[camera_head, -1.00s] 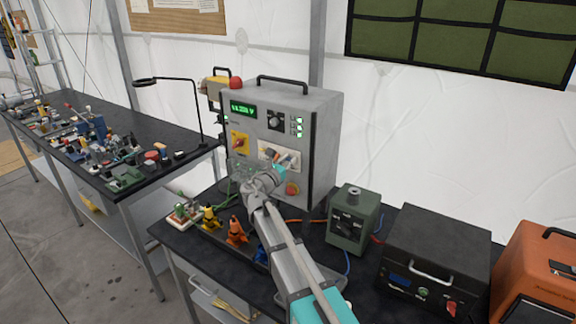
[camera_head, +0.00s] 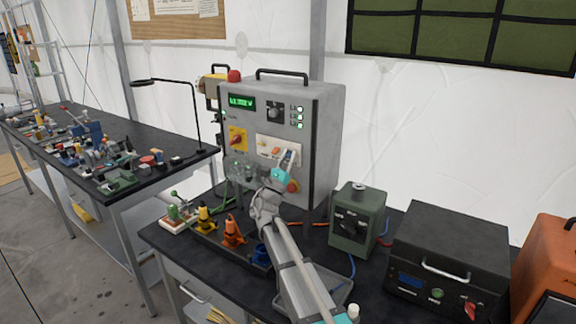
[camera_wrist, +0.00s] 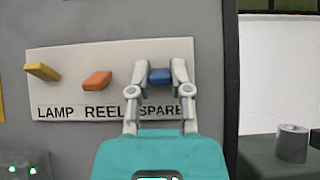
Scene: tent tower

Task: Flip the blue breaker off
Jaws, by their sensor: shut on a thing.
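The blue breaker (camera_wrist: 160,76) is the rightmost of three levers on a white panel plate (camera_wrist: 105,55) in the wrist view, above the label "SPARE". My gripper (camera_wrist: 159,80) has its two fingers on either side of the blue lever and is shut on it. In the head view my gripper (camera_head: 284,163) is at the front of the grey cabinet (camera_head: 318,150), over the right part of the plate. The fingers hide the lever's sides, and the blue lever is hard to make out there.
Yellow (camera_wrist: 42,71) and orange (camera_wrist: 97,81) levers sit left of the blue one. A green box (camera_head: 356,215) stands right of my arm.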

